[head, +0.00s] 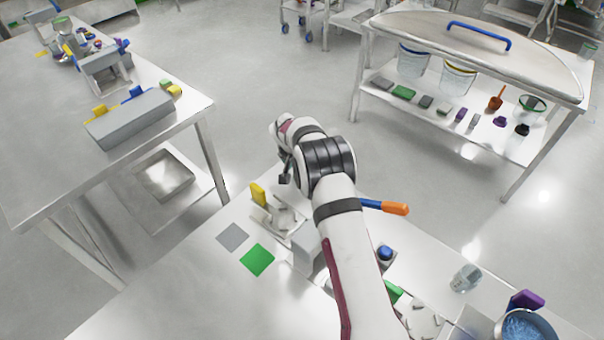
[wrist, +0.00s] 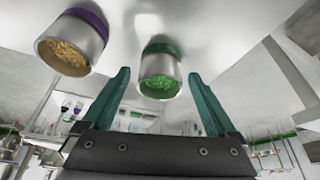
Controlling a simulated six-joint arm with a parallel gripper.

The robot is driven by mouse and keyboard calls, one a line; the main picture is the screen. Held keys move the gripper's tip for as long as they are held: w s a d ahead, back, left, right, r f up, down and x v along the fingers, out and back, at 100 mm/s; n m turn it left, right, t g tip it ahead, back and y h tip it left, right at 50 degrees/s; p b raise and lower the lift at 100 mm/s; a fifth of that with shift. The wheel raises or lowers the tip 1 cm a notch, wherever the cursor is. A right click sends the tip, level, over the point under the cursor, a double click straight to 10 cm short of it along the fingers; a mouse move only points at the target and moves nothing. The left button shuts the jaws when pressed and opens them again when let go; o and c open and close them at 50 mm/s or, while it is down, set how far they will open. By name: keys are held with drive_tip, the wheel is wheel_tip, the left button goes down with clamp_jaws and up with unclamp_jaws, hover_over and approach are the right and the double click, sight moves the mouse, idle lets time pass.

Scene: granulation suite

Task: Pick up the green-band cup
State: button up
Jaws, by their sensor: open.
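The green-band cup (wrist: 160,66) is a silvery cup with a green band and green granules inside. It shows in the wrist view between the fingertips of my gripper (wrist: 159,74), its open mouth towards the bottom of the picture. My gripper's two teal fingers are open, one on each side of the cup, with visible gaps; I cannot tell the depth between them. A purple-band cup (wrist: 85,36) with tan granules is to the left, outside the fingers. In the head view, I cannot make out the green-band cup, and my arm hides much of the gripper area.
A grey square (head: 233,236) and a green square (head: 257,260) lie on the near bench. A yellow-handled item (head: 258,195) and an orange-and-blue handle (head: 388,207) are near my arm. A clear beaker (head: 465,278) stands at the right.

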clamp_jaws()
idle(0.3)
drive_tip(key=shift+r, duration=0.15)
